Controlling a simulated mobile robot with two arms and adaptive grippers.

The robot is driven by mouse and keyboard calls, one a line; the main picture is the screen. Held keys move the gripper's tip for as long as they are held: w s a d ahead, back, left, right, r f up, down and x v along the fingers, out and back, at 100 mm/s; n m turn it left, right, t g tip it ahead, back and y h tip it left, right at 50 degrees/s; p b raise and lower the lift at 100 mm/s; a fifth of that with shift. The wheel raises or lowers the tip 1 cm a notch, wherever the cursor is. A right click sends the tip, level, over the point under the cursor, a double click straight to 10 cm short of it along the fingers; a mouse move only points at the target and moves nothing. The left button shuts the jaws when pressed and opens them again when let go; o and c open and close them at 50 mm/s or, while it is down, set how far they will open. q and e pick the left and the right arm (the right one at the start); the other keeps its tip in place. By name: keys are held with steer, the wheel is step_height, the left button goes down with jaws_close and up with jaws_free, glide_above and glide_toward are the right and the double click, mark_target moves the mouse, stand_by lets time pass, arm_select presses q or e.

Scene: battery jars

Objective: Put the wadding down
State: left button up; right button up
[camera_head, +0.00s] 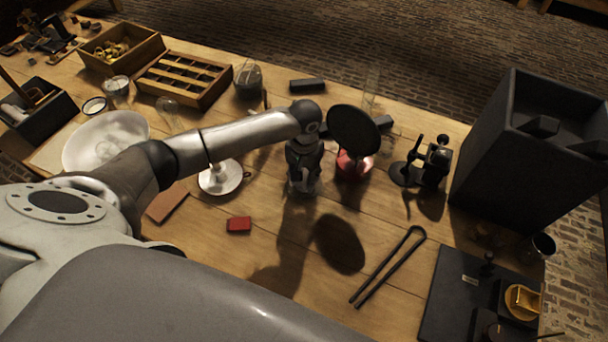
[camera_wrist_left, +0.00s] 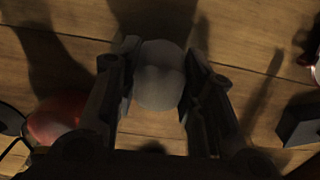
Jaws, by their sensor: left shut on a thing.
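My left gripper (camera_head: 303,184) points down over the middle of the wooden table (camera_head: 290,235). In the left wrist view its two dark fingers (camera_wrist_left: 162,58) are shut on a grey, rounded lump, the wadding (camera_wrist_left: 158,78). The wood lies beneath it, and I cannot tell whether the wadding touches it. In the head view the wadding is mostly hidden by the gripper. My right gripper is not in view.
A black disc (camera_head: 353,130) stands close right, over a red object (camera_head: 352,166). A white saucer (camera_head: 220,178) lies left. A red block (camera_head: 239,224) and black tongs (camera_head: 388,265) lie nearer. A large dark box (camera_head: 500,150) stands right. Table wood between block and tongs is clear.

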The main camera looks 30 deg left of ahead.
mark_target(305, 175)
arm_select(q)
steer(key=o, duration=0.9)
steer(key=shift+f, duration=0.1)
step_height(305, 175, up, 11)
steer(key=shift+w+d+f+b, duration=0.1)
steer(key=shift+b, duration=0.3)
steer(key=shift+r, duration=0.75)
steer(key=shift+f, duration=0.1)
